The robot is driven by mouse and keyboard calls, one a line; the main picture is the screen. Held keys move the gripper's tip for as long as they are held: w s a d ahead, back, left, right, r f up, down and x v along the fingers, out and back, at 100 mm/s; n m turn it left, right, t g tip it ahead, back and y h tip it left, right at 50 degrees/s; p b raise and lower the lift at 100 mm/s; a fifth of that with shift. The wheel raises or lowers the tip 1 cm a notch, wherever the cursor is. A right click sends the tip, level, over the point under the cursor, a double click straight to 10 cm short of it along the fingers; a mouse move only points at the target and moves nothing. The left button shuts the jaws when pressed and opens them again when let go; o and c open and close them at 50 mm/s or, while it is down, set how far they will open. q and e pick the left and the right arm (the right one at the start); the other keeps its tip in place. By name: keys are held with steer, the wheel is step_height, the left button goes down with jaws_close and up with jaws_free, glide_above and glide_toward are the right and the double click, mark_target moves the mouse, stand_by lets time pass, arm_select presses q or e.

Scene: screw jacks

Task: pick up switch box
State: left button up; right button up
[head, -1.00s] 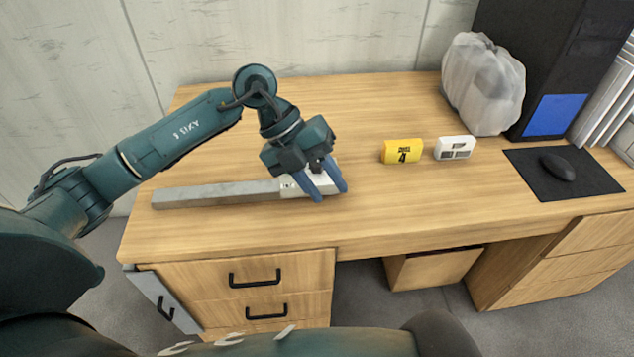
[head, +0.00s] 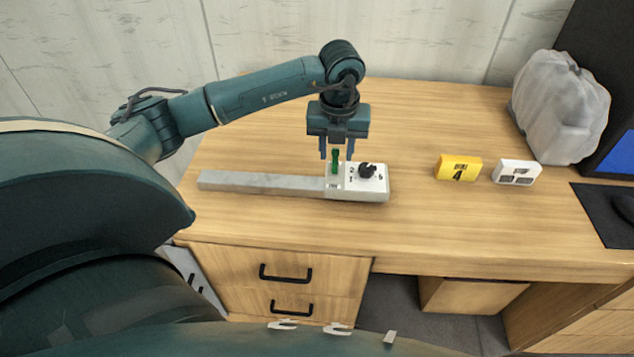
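The switch box (head: 374,187) is a white box with a black knob and small markings on its top. It lies on the desk at the right end of a long grey bar (head: 262,183). A small green upright part (head: 335,162) shows at the box's left side. My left gripper (head: 337,156) points straight down at the back left edge of the box. Its two blue fingers are apart, with the green part showing between them. I cannot tell how high the fingertips are above the box. My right gripper is not in view.
A yellow block marked 4 (head: 458,168) and a small white box (head: 516,173) stand to the right. Farther right are a grey plastic bag (head: 560,105), a black computer case and a dark mat (head: 605,215). The wooden desk (head: 420,225) is clear in front.

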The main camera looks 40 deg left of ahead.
mark_target(335, 167)
arm_select(q)
steer(key=f, duration=0.4)
steer(key=shift+w+a+f, duration=0.15)
steer(key=shift+a+f, duration=0.1)
steer(key=shift+f, duration=0.1)
jaws_close()
stand_by(1.0)
steer(key=shift+w+r, duration=0.1)
steer(key=shift+r, duration=0.05)
